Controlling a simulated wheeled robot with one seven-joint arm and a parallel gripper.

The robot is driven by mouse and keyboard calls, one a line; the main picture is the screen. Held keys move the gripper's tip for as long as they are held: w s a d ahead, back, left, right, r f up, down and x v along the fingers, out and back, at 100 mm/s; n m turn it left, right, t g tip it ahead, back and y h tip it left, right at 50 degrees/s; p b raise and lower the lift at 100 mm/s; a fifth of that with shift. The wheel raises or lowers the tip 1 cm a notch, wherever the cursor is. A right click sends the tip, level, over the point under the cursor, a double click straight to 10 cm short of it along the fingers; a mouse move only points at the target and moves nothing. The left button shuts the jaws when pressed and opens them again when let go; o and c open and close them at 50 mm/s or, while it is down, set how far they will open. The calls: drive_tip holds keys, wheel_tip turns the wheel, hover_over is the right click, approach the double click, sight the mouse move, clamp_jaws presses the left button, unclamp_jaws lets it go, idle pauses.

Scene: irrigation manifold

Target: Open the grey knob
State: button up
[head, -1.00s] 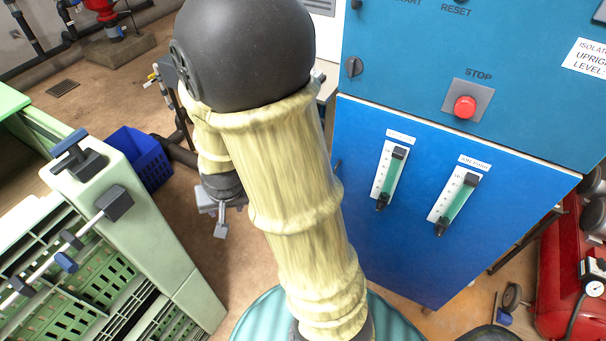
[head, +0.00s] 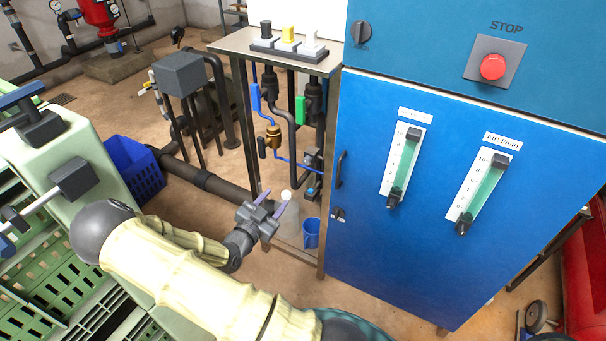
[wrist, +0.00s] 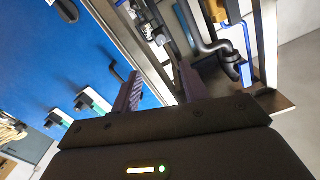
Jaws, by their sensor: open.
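A row of three knobs stands on a small base on top of the metal stand (head: 232,42) in the head view. The right one is pale grey or white (head: 309,41), the middle one is yellow (head: 288,33), and the left one is black (head: 266,29). I take the pale right one as the grey knob; its setting is too small to tell. My gripper (head: 272,203) is open and empty, low in front of the stand and well below the knobs. In the wrist view, its two purple-grey fingers (wrist: 163,72) are apart, with the stand's frame and pipes beyond. No knob is clear there.
The blue cabinet (head: 365,235) stands close on the stand's right, with a handle (head: 341,168) sticking out. Pipes and valves fill the stand below its top. A blue cup (head: 311,232) is inside it, low down. A blue crate (head: 135,168) and green shelving (head: 75,270) are at left.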

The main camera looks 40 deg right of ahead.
sight(305, 162)
drive_tip(key=shift+r, duration=0.15)
drive_tip(key=shift+d, duration=0.1)
drive_tip(key=x, duration=1.7)
drive_tip(key=shift+d+r, duration=0.15)
drive_tip(key=shift+r, duration=0.1)
drive_tip(key=shift+c, duration=0.4)
clamp_jaws()
